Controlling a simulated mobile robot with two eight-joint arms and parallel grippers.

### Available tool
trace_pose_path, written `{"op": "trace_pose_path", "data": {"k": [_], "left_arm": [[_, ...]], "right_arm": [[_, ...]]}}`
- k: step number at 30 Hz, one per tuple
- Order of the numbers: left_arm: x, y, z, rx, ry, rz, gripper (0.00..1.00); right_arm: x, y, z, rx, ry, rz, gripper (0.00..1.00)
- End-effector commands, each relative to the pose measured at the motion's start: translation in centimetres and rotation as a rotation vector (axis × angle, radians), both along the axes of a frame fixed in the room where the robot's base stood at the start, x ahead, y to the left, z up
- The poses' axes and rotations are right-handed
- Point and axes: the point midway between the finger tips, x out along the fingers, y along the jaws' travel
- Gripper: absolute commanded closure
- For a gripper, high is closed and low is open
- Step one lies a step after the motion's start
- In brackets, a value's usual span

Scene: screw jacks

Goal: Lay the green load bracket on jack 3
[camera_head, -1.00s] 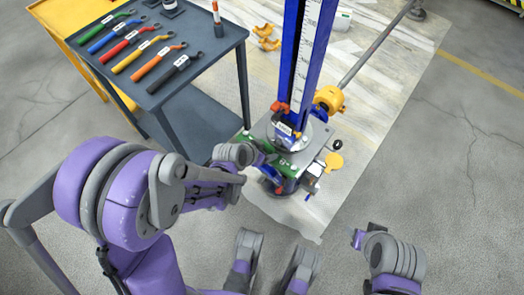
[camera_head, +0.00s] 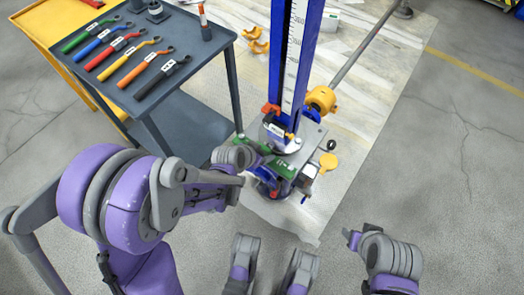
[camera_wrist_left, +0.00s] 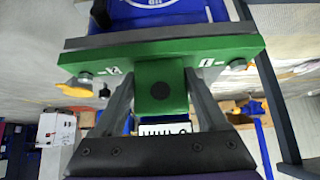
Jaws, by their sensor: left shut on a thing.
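The green load bracket (camera_head: 282,168) is in my left gripper (camera_head: 261,157), at the front edge of the grey plate under the blue column. Blue and red jack parts (camera_head: 268,180) show below the bracket, partly hidden. I cannot read which jack is number 3, nor tell whether the bracket touches it. My right gripper (camera_head: 352,238) is small and apart from everything at the lower right.
A blue column (camera_head: 295,65) with a white scale rises behind the bracket. A dark cart (camera_head: 205,60) with several coloured wrenches stands at the left. A yellow fitting (camera_head: 321,98) with a long bar is behind right. Open floor lies at the right.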

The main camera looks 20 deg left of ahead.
Motion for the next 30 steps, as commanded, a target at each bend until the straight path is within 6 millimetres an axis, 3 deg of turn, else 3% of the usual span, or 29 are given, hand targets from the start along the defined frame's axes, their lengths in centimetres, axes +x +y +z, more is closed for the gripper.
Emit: {"op": "trace_pose_path", "data": {"k": [30], "left_arm": [[0.0, 0.0, -1.9, -0.001, -0.002, 0.001, 1.0]], "right_arm": [[0.3, 0.0, -1.6, 0.0, 0.002, 0.0, 0.5]]}}
